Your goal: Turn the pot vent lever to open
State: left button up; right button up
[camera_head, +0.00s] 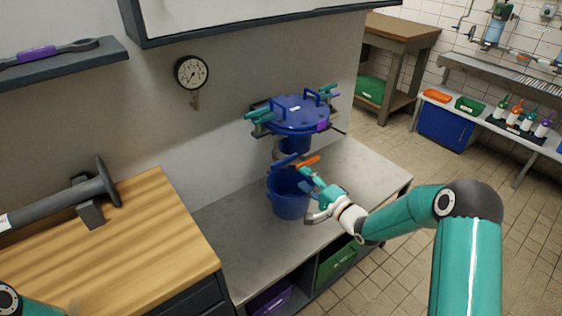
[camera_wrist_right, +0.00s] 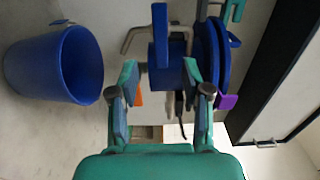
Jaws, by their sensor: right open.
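The blue pot (camera_head: 295,113) with a clamped round lid stands raised over the grey metal bench; it also shows in the right wrist view (camera_wrist_right: 208,50). Beneath it are a blue lever (camera_head: 284,160) and an orange lever (camera_head: 308,160); I cannot tell which is the vent lever. In the right wrist view the blue lever (camera_wrist_right: 160,35) lies ahead of the fingers, and orange (camera_wrist_right: 139,98) shows just inside the left-hand finger. My right gripper (camera_head: 311,186) is open close to the levers, with nothing visibly held; its fingers (camera_wrist_right: 161,82) are spread apart. My left gripper is out of view.
A blue bucket (camera_head: 290,196) stands on the bench (camera_head: 235,235) below the levers, close to my right gripper. A gauge (camera_head: 191,72) hangs on the wall behind. A wooden worktop (camera_head: 150,240) with a grey tool is at left. Tiled floor is free at right.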

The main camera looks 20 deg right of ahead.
aim_at(285, 163)
jog(key=p+x, duration=0.1)
jog(key=x, duration=0.9)
jog(key=shift+f+p, duration=0.1)
jog(key=shift+p, duration=0.2)
